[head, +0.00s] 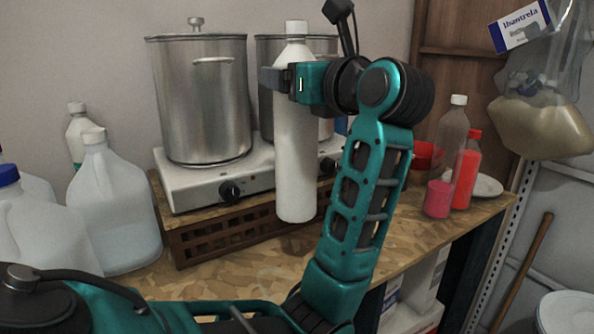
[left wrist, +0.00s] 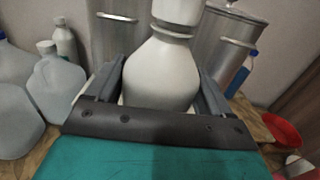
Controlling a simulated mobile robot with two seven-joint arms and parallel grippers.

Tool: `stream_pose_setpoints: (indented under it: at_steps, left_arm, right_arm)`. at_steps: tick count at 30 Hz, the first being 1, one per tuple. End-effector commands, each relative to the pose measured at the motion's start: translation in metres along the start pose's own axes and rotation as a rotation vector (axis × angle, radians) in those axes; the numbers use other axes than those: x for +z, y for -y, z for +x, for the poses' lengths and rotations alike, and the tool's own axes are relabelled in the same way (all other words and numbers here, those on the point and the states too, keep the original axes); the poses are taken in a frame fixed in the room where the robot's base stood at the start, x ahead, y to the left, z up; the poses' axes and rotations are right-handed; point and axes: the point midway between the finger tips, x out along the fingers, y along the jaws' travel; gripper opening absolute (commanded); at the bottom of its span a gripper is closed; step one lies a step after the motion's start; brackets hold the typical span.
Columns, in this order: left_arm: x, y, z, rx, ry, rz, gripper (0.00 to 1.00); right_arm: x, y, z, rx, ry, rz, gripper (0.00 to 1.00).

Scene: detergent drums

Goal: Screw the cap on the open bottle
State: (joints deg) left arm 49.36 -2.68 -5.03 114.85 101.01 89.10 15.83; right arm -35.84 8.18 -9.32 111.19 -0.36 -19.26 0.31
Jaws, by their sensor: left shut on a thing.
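A tall white bottle (head: 296,165) hangs upright in my left gripper (head: 283,80), in front of the hot plate. The gripper is shut around its upper part, below the neck. A white cap (head: 296,27) sits at the top of the bottle; I cannot tell how tightly it is on. In the left wrist view the bottle's shoulder (left wrist: 160,72) is between the two fingers (left wrist: 165,88), with the cap (left wrist: 178,10) cut off by the top edge. My right gripper is in neither view.
Two steel pots (head: 200,110) stand on a white hot plate (head: 218,189) behind the bottle. White jugs (head: 112,215) crowd the left. At right stand a clear bottle (head: 452,133), a red bottle (head: 466,178), a pink cup (head: 437,199) and a red bowl (head: 424,157). The front counter (head: 235,275) has bare room.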

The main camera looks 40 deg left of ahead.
Motion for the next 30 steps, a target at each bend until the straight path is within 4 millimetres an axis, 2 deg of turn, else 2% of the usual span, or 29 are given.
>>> stream_pose_setpoints:
  at_steps: [6,12,17,26,30]
  left_arm:
    - [-0.051,-0.001,0.0,0.0,0.007,0.003,0.0]
    - [-0.084,0.0,0.0,-0.001,0.008,-0.001,0.0]
    - [-0.093,0.0,0.0,-0.001,0.007,-0.004,0.0]
    - [-0.094,0.0,0.0,-0.001,0.007,-0.004,0.0]
    - [-0.109,0.0,0.0,-0.001,0.006,0.001,0.0]
  right_arm:
    - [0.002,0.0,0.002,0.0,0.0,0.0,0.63]
    - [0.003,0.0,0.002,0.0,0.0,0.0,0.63]
    - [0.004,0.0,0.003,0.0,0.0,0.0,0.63]
    - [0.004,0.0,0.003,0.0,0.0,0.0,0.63]
    - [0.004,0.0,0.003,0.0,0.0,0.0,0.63]
